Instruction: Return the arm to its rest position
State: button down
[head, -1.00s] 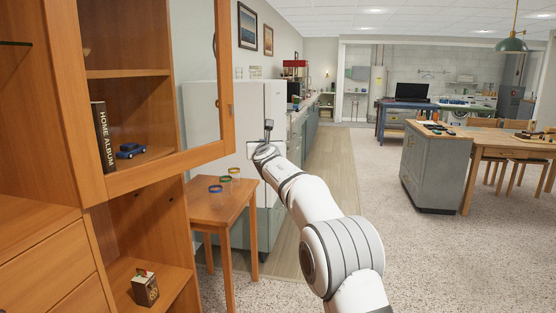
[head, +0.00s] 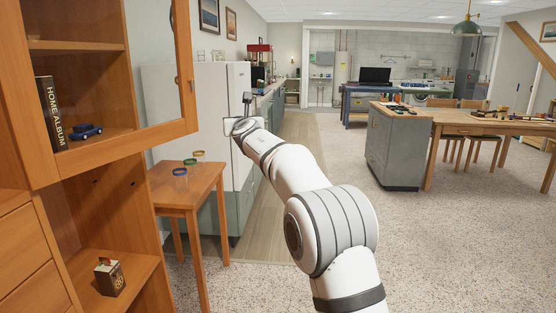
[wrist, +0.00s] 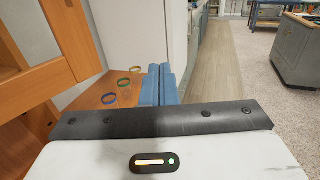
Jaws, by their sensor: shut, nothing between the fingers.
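My arm reaches forward from the lower right of the head view. My gripper (wrist: 158,68) shows in the wrist view with its two blue fingers together and nothing between them. In the head view, the end of the arm is in front of the white fridge, above and to the right of the small wooden table; the fingers themselves are hard to make out there. It touches nothing that I can see.
A wooden cabinet (head: 20,150) with an open glass door (head: 160,75) stands close on the left. A grey island (head: 395,150) stands at the right. Speckled floor (head: 440,240) is clear.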

jog(key=w+a+p, duration=0.5)
jog(key=a+p, duration=0.7)
jog(key=p, duration=0.1)
jog(key=shift+w+a, duration=0.2)
